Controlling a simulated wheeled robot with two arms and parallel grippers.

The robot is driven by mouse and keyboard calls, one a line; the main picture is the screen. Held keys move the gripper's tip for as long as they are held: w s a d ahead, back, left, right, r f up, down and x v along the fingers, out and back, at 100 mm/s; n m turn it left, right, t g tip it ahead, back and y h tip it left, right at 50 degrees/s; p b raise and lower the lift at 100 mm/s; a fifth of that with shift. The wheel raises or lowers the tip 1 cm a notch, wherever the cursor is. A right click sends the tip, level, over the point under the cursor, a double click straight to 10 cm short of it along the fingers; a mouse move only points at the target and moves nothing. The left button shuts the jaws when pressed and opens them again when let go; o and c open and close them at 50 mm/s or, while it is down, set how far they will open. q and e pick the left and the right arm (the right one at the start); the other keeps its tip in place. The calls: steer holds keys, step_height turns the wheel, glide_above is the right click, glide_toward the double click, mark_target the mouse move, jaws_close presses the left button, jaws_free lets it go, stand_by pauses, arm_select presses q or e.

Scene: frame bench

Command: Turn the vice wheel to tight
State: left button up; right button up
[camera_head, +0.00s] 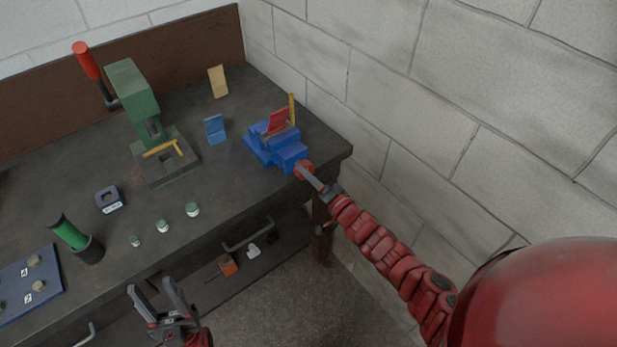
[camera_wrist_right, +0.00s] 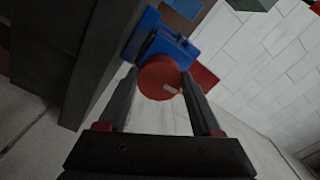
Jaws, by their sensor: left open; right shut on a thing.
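The blue vice (camera_head: 270,143) stands at the right front corner of the bench, with a red piece (camera_head: 278,121) upright in its jaws. Its red wheel (camera_head: 304,169) faces the bench's front edge. In the right wrist view the wheel (camera_wrist_right: 159,79) shows as a red disc with a small pale mark, in front of the blue vice body (camera_wrist_right: 166,46). My right gripper (camera_head: 305,172) is shut on the wheel, one finger on each side of its rim. My left gripper (camera_head: 156,297) is open and empty, in front of the bench at the lower left.
A green press (camera_head: 133,95) with a red-tipped lever stands at the back left. A blue card-like piece (camera_head: 215,129), a tan piece (camera_head: 218,82), several small jars (camera_head: 192,209) and a green cylinder (camera_head: 70,234) are on the bench. A block wall rises close to the right.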

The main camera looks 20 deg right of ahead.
steer(key=shift+d+m, duration=0.1)
steer(key=shift+m, duration=0.3)
steer(key=o, duration=1.4)
steer(key=v, duration=1.7)
steer(key=shift+s+d+r, duration=0.1)
steer(key=shift+s, duration=0.1)
